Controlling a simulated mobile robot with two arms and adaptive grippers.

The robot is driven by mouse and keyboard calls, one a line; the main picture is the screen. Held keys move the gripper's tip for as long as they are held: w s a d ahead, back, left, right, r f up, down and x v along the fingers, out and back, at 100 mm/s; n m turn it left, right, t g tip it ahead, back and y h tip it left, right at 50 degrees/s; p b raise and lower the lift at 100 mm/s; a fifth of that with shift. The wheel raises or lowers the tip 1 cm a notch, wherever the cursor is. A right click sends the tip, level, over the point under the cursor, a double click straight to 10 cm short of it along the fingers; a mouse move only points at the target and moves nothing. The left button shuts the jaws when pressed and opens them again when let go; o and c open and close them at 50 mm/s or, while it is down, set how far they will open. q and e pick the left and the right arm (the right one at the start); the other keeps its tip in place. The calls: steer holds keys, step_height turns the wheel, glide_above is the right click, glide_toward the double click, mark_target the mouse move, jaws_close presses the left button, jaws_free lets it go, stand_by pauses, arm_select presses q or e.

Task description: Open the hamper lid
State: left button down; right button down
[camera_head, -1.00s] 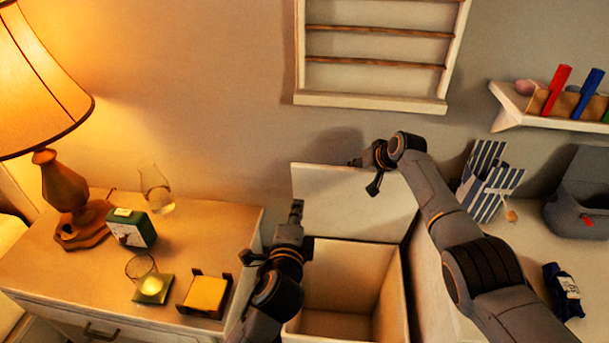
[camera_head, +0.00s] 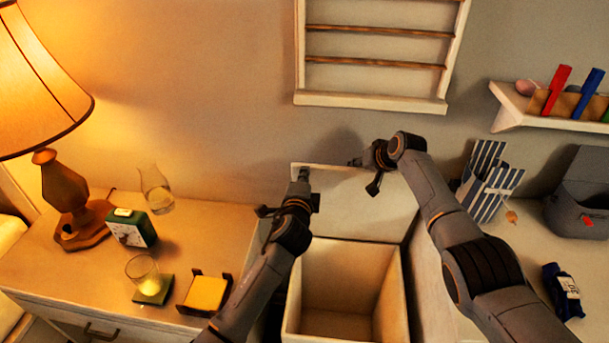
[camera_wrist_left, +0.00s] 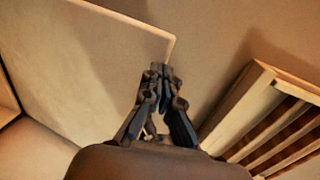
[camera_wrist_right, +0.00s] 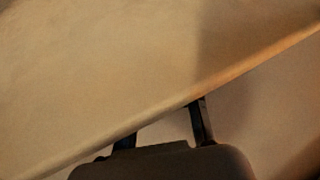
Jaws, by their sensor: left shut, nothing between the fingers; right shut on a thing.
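The hamper (camera_head: 291,318) is an open cream box, and its inside looks empty. Its lid (camera_head: 352,205) stands raised, close to upright, at the back of the box near the wall. My right gripper (camera_head: 356,163) is at the lid's top edge and shut on it; in the right wrist view the lid's edge (camera_wrist_right: 160,112) runs between the two fingers. My left gripper (camera_head: 304,174) is shut and empty near the lid's top left corner; in the left wrist view its fingertips (camera_wrist_left: 158,70) are together near that corner of the lid (camera_wrist_left: 95,60). I cannot tell whether they touch it.
On the left, a nightstand (camera_head: 205,225) holds a lamp (camera_head: 68,200), a clock (camera_head: 131,228), glasses and a yellow pad (camera_head: 205,293). A white surface on the right carries a striped holder (camera_head: 488,185) and a grey bag (camera_head: 582,200). A slatted wall frame (camera_head: 370,102) hangs above.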

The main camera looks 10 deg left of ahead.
steer(key=shift+w+d+r, duration=0.15)
steer(key=shift+d+r, duration=0.1)
